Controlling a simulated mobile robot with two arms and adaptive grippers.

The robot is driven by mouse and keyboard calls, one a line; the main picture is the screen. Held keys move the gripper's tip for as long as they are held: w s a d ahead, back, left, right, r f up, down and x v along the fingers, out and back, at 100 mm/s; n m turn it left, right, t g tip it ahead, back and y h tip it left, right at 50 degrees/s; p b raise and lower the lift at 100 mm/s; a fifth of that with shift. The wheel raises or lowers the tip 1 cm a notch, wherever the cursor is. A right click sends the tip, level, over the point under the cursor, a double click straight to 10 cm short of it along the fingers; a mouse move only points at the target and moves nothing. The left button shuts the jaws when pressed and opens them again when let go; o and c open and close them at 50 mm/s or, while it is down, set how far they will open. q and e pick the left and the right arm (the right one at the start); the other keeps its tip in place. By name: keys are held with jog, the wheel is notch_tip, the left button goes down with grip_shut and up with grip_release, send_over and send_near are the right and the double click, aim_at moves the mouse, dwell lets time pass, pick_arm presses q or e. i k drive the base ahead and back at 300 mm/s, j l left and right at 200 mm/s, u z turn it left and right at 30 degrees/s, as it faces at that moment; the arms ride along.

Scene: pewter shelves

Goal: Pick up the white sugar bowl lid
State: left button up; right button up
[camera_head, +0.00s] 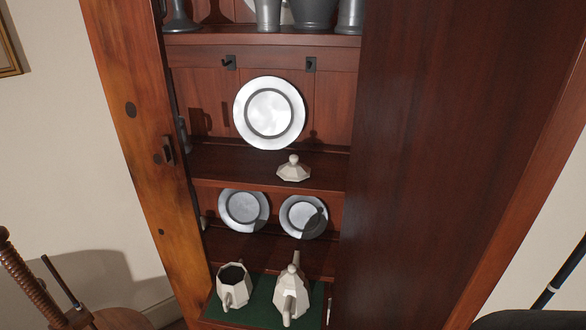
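The white sugar bowl lid (293,170), faceted with a small round knob on top, sits upright on the middle shelf (240,165) of the wooden cupboard, near the front edge and right of centre. Below, an open white faceted bowl (233,288) stands without a lid on the green-lined bottom surface. A white faceted teapot (289,298) stands right of it. Neither of my grippers shows in the head view, so nothing is seen touching the lid.
A large pewter plate (269,113) leans behind the lid. Two smaller plates (243,210) stand on the shelf below. Pewter vessels (268,15) fill the shelf above. A dark wooden panel (440,150) borders the right side. A twisted wooden post (25,275) is at lower left.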

aim_at(294, 170)
jog(key=i+j+z, duration=0.1)
jog(key=j+z, duration=1.05)
jog(key=j, duration=0.15)
